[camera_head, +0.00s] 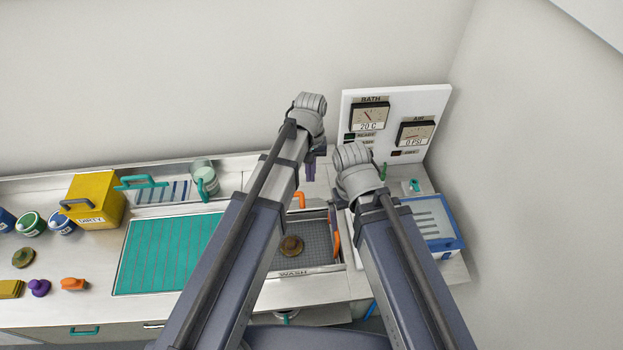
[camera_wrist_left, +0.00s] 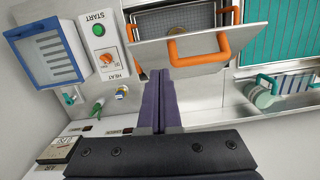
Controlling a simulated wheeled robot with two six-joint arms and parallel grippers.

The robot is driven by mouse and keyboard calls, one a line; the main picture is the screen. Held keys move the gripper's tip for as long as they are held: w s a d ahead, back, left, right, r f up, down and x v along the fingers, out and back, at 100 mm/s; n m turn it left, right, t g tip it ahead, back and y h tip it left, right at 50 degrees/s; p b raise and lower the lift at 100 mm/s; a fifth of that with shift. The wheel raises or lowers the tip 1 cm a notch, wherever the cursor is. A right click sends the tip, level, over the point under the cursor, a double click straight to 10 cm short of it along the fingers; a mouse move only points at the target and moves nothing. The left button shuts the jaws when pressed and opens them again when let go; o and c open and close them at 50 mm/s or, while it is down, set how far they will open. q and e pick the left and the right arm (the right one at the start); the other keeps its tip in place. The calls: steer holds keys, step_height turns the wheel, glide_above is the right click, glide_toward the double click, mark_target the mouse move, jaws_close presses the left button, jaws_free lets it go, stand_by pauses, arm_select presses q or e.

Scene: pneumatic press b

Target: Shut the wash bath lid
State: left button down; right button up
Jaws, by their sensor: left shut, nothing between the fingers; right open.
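The wash bath (camera_head: 322,222) is a grey mesh-lined basin marked WASH, partly hidden by my arms. A round brown part (camera_head: 291,245) lies in it. The bath's lid is a steel panel with an orange handle (camera_head: 300,197). In the left wrist view the lid (camera_wrist_left: 150,54) stands raised, and the open bath (camera_wrist_left: 178,20) shows past its edge. My left gripper (camera_head: 310,168) is shut and empty, close behind the lid; its fingers (camera_wrist_left: 160,102) point toward the lid's edge, and I cannot tell whether they touch it. My right gripper (camera_head: 358,172) is open, its fingers mostly hidden by its wrist.
A gauge panel (camera_head: 400,102) stands behind at the right. A blue-edged box (camera_head: 440,222) sits right of the bath. A teal ribbed mat (camera_head: 165,255) and a yellow DIRTY bin (camera_head: 95,200) are to the left. A START/HEAT control panel (camera_wrist_left: 103,45) adjoins the bath.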

arm_select(q)
steer(key=shift+w+a+r+n+p, duration=0.15)
steer(key=shift+w+r+n+p, duration=0.4)
steer(key=shift+w+r, duration=0.7)
arm_select(e)
steer(key=r, duration=0.2)
steer(key=shift+w+r, duration=0.2)
steer(key=shift+r, duration=0.1)
arm_select(q)
steer(key=shift+s, duration=0.1)
arm_select(e)
steer(key=shift+f, duration=0.1)
arm_select(q)
steer(key=b, duration=1.2)
glide_above(312, 207)
steer(key=f, duration=1.2)
steer(key=shift+w+a+f, duration=0.1)
steer(key=shift+w+a, duration=0.05)
steer(key=shift+w, duration=0.1)
steer(key=shift+s+f, duration=0.1)
steer(key=shift+s, duration=0.2)
arm_select(e)
step_height(312, 207, down, 12)
steer(key=shift+f, duration=0.15)
